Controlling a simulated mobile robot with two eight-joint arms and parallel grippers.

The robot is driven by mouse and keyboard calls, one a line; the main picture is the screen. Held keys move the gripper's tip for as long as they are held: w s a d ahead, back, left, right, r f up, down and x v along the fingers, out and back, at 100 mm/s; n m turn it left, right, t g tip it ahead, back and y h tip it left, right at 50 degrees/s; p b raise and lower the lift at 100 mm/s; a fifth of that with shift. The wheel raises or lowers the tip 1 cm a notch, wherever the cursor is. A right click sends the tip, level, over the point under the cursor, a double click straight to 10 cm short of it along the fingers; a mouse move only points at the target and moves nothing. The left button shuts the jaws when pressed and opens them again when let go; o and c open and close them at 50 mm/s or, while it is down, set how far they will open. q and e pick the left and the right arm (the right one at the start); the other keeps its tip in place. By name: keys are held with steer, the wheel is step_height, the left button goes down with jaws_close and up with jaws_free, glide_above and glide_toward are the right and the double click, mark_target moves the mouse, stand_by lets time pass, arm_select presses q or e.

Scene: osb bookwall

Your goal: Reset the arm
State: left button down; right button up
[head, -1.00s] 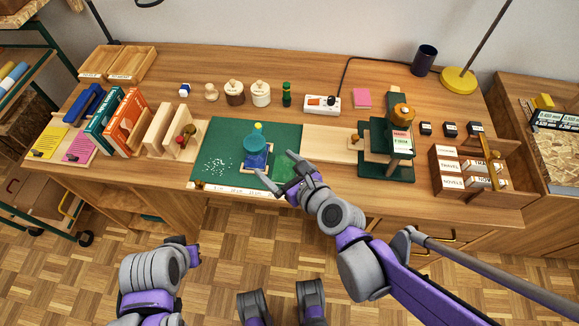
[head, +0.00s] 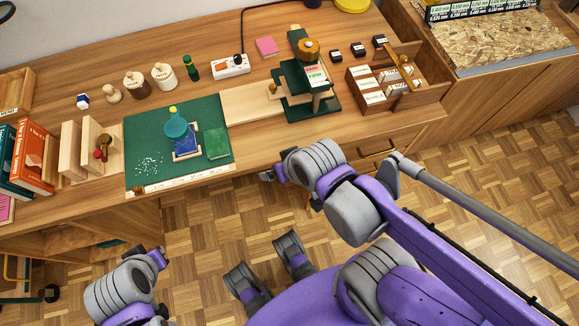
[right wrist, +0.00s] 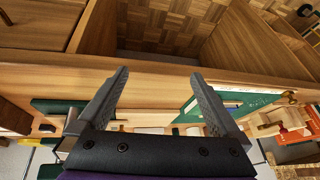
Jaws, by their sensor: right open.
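My right arm comes in from the lower right in the head view. Its gripper (head: 268,176) hangs in front of the desk's front edge, clear of the mat. In the right wrist view the right gripper (right wrist: 160,82) has its two fingers spread apart with nothing between them. My left gripper (head: 158,256) is low at the lower left of the head view, over the floor in front of the desk; its jaws are too small to read.
A green mat (head: 142,120) on the desk bears a teal flask-like thing (head: 176,126), a blue book (head: 186,142) and a green book (head: 217,143). A dark green press (head: 318,103) stands right of it, then a card box (head: 418,97). Parquet floor (head: 480,165) is open.

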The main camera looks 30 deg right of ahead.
steer(key=shift+s+d+n+g+h, duration=0.3)
steer(key=shift+s+d+n, duration=0.4)
steer(key=shift+n, duration=0.3)
steer(key=shift+w, duration=0.1)
step_height(320, 180, up, 11)
steer(key=w+p, duration=0.1)
steer(key=p, duration=0.9)
steer(key=shift+w, duration=0.25)
steer(key=shift+w, duration=0.1)
